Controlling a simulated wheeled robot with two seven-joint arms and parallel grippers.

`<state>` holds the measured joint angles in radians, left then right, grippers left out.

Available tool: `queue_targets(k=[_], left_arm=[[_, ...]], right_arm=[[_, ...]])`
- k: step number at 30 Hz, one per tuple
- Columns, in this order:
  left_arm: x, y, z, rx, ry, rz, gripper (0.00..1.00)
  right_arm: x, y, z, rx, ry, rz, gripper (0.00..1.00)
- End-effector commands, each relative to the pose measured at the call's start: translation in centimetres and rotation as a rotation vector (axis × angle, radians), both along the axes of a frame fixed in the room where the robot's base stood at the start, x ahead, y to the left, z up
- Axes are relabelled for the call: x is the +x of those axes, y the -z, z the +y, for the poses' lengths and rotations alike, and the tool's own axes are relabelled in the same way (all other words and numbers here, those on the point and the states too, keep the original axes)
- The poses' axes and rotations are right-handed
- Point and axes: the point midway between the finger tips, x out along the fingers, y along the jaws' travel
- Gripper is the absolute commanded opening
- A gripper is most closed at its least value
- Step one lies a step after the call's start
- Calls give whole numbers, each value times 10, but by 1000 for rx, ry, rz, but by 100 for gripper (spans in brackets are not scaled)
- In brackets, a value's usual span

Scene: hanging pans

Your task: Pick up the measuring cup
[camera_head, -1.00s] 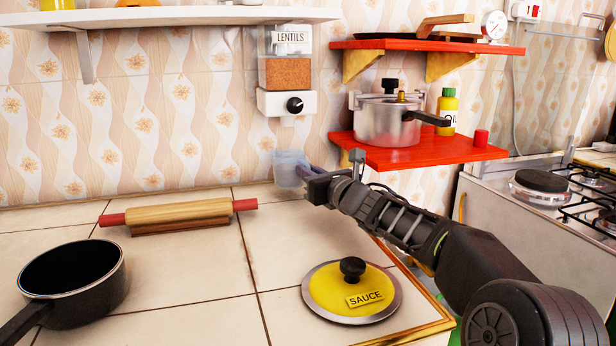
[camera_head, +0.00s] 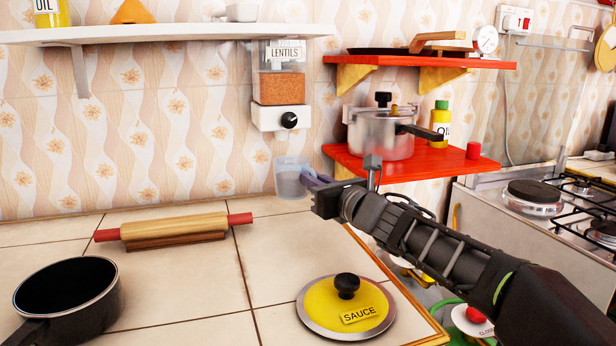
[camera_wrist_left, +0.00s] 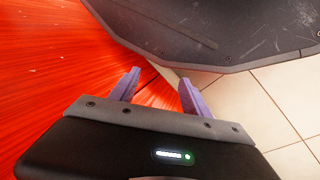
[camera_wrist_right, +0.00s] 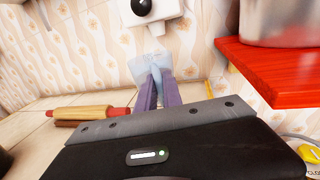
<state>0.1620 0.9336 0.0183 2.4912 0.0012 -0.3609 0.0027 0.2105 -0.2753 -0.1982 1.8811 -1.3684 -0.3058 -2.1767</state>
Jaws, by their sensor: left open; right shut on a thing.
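The measuring cup (camera_head: 291,179) is a small clear, bluish cup. My right gripper (camera_head: 318,181) is shut on its right side and holds it in the air above the counter, near the tiled wall and below the lentil dispenser (camera_head: 282,90). In the right wrist view the cup (camera_wrist_right: 149,68) sits at the tips of the purple fingers (camera_wrist_right: 158,88). My left gripper shows only in the left wrist view (camera_wrist_left: 156,92). It is open, with nothing between its fingers, near a dark curved surface, a red surface and pale tiles.
A red shelf (camera_head: 435,169) with a pressure cooker (camera_head: 378,138) stands right of the cup. A rolling pin (camera_head: 170,231), a black pot (camera_head: 68,295) and a yellow sauce lid (camera_head: 346,310) are on the counter. The counter's middle is clear.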

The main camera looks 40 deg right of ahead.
Motion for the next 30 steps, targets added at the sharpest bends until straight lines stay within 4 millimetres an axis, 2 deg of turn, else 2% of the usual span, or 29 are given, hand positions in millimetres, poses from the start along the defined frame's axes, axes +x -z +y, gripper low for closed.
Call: queue_targets(k=[6, 15, 22, 30], left_arm=[[0, -2, 0, 0, 0, 0, 55], [-2, -8, -2, -3, 5, 3, 55], [-3, -13, -3, -5, 8, 5, 55], [-4, -15, -4, -6, 10, 7, 55]], right_arm=[[-33, -2, 11, 1, 1, -3, 0], [-69, -2, 24, 0, 0, -2, 0], [-89, -2, 31, 1, 0, -2, 0], [-101, -1, 35, 0, 0, -1, 0]])
